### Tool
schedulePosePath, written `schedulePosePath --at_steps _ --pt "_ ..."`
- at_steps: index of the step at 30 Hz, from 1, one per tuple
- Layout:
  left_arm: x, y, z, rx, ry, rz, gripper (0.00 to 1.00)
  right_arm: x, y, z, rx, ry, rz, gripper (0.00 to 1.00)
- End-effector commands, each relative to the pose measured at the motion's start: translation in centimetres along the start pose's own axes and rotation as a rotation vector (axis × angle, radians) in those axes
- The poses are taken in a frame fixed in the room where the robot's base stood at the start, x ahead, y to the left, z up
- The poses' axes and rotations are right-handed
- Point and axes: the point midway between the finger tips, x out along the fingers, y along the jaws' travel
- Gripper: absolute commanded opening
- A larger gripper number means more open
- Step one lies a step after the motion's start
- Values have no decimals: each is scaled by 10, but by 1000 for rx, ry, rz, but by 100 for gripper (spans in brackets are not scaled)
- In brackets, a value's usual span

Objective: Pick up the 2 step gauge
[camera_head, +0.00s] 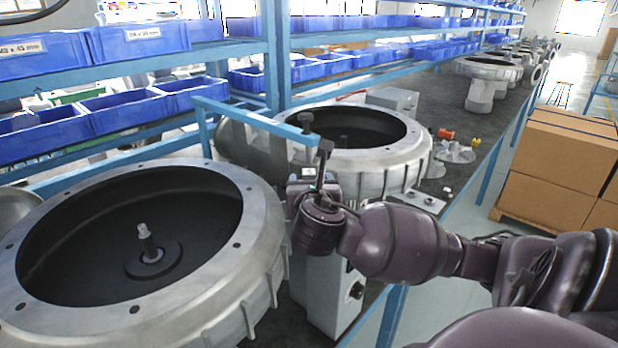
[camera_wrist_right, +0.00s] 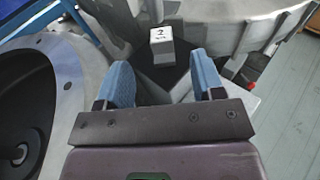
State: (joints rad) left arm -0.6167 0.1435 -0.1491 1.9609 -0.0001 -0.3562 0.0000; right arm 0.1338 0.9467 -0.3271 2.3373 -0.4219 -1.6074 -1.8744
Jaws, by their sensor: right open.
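The 2 step gauge (camera_wrist_right: 163,36) shows in the right wrist view as a small grey block with a white top face marked "2". It stands between the two large round blower housings. My right gripper (camera_wrist_right: 163,78) is open, with its two blue fingers apart and nothing between them. The gauge lies beyond the fingertips, roughly in line with the gap. In the head view my right gripper (camera_head: 324,165) hangs between the housings, and I cannot make out the gauge clearly behind it. My left gripper is not in view.
The near blower housing (camera_head: 245,222) and the far one (camera_head: 385,163) flank the gripper closely. A pale grey box (camera_head: 333,292) stands below my right wrist. A blue frame bar (camera_head: 255,120) crosses above. Shelves with blue bins (camera_head: 135,43) line the back; cardboard boxes (camera_head: 560,165) stand right.

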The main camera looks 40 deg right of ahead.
Motion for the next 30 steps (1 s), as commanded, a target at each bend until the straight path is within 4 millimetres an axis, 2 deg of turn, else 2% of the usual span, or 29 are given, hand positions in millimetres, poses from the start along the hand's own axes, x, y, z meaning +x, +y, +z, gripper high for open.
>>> schedulePosePath --at_steps 7,17,26,30 --pt "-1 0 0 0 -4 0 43 16 0 -2 -1 0 -2 62" --pt "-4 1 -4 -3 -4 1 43 56 -1 -7 0 0 -2 62" --pt "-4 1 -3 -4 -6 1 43 60 -1 -7 1 0 0 62" --pt "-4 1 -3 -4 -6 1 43 60 -1 -7 1 0 0 43"
